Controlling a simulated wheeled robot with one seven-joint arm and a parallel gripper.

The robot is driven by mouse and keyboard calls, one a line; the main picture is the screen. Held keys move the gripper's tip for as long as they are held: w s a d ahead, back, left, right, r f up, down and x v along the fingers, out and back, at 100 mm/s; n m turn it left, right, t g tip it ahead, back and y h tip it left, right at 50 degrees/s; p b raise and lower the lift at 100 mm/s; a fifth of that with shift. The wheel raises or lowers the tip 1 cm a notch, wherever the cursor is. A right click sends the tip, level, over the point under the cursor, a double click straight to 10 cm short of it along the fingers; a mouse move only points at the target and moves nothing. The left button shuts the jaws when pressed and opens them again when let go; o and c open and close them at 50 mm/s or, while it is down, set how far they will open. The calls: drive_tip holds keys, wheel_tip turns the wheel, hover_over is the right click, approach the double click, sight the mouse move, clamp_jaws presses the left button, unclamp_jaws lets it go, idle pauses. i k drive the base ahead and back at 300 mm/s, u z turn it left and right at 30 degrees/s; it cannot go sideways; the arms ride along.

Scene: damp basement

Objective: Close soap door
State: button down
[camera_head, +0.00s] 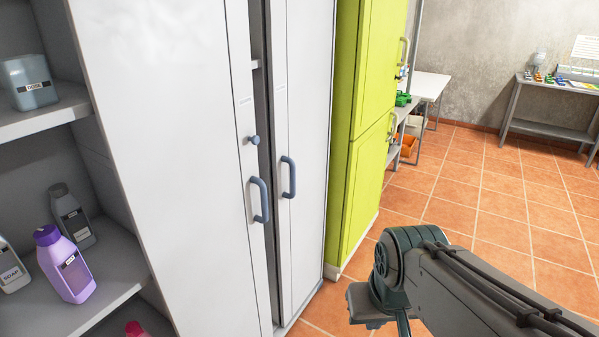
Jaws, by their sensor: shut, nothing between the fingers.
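A tall white cabinet has an open bay at the left, where a bottle labelled SOAP (12,268) stands on a shelf (110,275). A broad white door panel (165,130) stands right of this bay and leaves its shelves uncovered. A blue-grey bar handle (259,200) and a round knob (254,140) are near its right edge. A second, narrower white door (305,100) with a similar handle (288,177) stands beyond a dark gap. I cannot tell how the panel is hinged. My dark grey arm is at the lower right, apart from the doors. My gripper fingers do not show.
A purple bottle (66,265), a grey bottle (72,215) and a grey container (28,82) stand on the shelves. A yellow-green cabinet (368,120) adjoins the white one. Tables stand further back. The tiled floor (480,185) at the right is largely clear.

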sight(170, 84)
drive_tip(key=u, duration=0.1)
drive_tip(key=i, duration=0.95)
drive_tip(key=u, duration=0.5)
